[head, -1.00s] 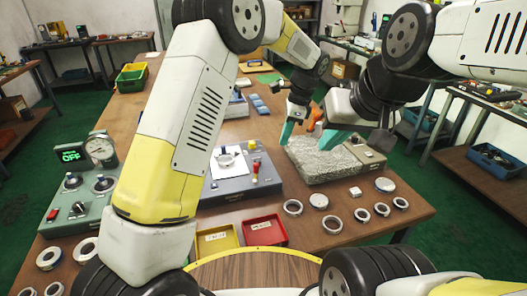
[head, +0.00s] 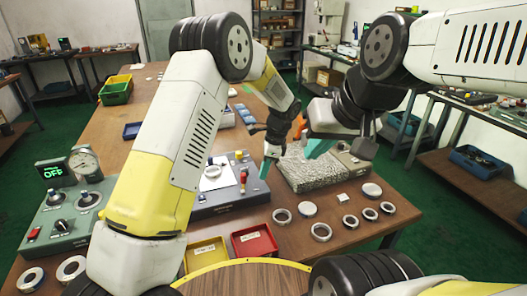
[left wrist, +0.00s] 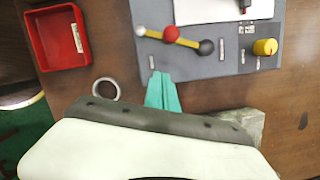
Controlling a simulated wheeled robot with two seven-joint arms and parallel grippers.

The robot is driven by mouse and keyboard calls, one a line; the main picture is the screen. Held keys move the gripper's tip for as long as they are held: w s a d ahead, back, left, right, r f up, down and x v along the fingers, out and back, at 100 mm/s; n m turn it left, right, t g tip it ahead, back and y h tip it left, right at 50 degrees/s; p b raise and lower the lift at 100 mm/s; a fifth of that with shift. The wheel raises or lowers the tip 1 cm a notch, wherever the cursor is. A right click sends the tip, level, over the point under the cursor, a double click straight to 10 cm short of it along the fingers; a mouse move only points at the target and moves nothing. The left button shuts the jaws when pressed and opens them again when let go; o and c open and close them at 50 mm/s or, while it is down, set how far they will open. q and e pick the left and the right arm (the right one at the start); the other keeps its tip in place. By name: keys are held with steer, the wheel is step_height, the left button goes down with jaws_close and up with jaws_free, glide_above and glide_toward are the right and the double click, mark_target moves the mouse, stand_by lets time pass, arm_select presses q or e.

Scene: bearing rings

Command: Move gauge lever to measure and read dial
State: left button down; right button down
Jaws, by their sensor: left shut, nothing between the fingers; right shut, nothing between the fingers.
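The grey gauge unit (head: 225,199) stands in the middle of the table with a white plate and a ring on it. Its lever (head: 243,180) has a red knob. In the left wrist view the lever (left wrist: 188,42) is a yellow bar with a red ball and a dark ball at its end. My left gripper (head: 266,170) is shut and empty beside the lever, apart from it; its teal fingers (left wrist: 163,93) also show in the left wrist view. My right gripper (head: 318,149) is shut and empty above the granite block. A round dial (head: 84,161) stands at the left; its reading is too small to tell.
The granite block (head: 318,177) lies right of the unit. A red tray (head: 254,241) and a yellow tray (head: 206,255) sit in front. Several metal rings lie at the front right. A green control box (head: 66,213) with a display (head: 53,172) reading OFF is at the left.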

mark_target(242, 176)
arm_select(q)
steer(key=a, duration=0.4)
steer(key=shift+w, duration=0.15)
steer(key=shift+a+r+m, duration=0.1)
steer(key=shift+a+m, duration=0.3)
steer(key=shift+m, duration=0.2)
steer(key=m, duration=0.1)
steer(key=a+m, duration=0.1)
steer(key=a+m+t, duration=0.1)
steer(key=shift+s+a, duration=0.15)
steer(key=shift+s, duration=0.1)
steer(key=m, duration=0.1)
steer(key=a+m, duration=0.2)
steer(key=shift+w+a+m+t+h, duration=0.1)
steer(key=shift+w+m+t+h, duration=0.15)
steer(key=shift+m+t+h, duration=0.15)
steer(key=m, duration=0.1)
steer(key=a+m, duration=0.1)
steer(key=shift+w+a+m+h, duration=0.25)
steer(key=shift+w+m+h, duration=0.05)
steer(key=shift+w, duration=0.1)
steer(key=m, duration=0.1)
steer(key=w+a+m, duration=0.1)
steer(key=shift+a+m+t, duration=0.1)
steer(key=shift+m+t, duration=0.2)
steer(key=shift+w+a, duration=0.15)
steer(key=shift+w, duration=0.15)
steer(key=shift+w+a, duration=0.1)
